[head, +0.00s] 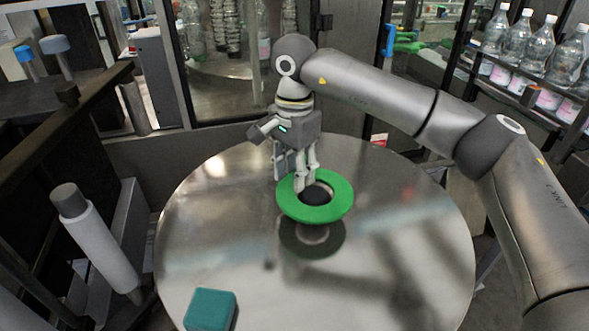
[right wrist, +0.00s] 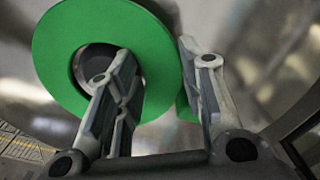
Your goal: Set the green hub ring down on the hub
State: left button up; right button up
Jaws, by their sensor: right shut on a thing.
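The green hub ring (head: 340,197) is held flat above the round metal table, with its shadow below it. My right gripper (head: 292,178) is shut on the ring's rim at its back left, and the right wrist view also shows the gripper (right wrist: 158,58). There one finger passes into the hole of the green ring (right wrist: 55,55) and the other is outside the rim. The hub (head: 316,193) shows its dark top within the ring's hole; its lower part shows below the ring. Whether ring and hub touch is hidden. My left gripper is not in view.
The round metal table (head: 215,220) is mostly bare. A teal block (head: 209,309) sits at its front left edge. A white cylinder with a grey cap (head: 100,240) stands left of the table. Bottles (head: 515,45) stand on a rack at the back right.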

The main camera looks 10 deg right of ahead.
jog(key=shift+s+a+r, duration=0.1)
jog(key=shift+s+r, duration=0.05)
jog(key=shift+r, duration=0.15)
jog(key=shift+f, duration=0.1)
jog(key=shift+f+b, duration=0.3)
jog(key=shift+f, duration=0.05)
jog(key=shift+r, duration=0.15)
jog(key=shift+s+r, duration=0.1)
jog(key=shift+r, duration=0.2)
jog(key=o, duration=1.2)
jog(key=shift+c, duration=0.2)
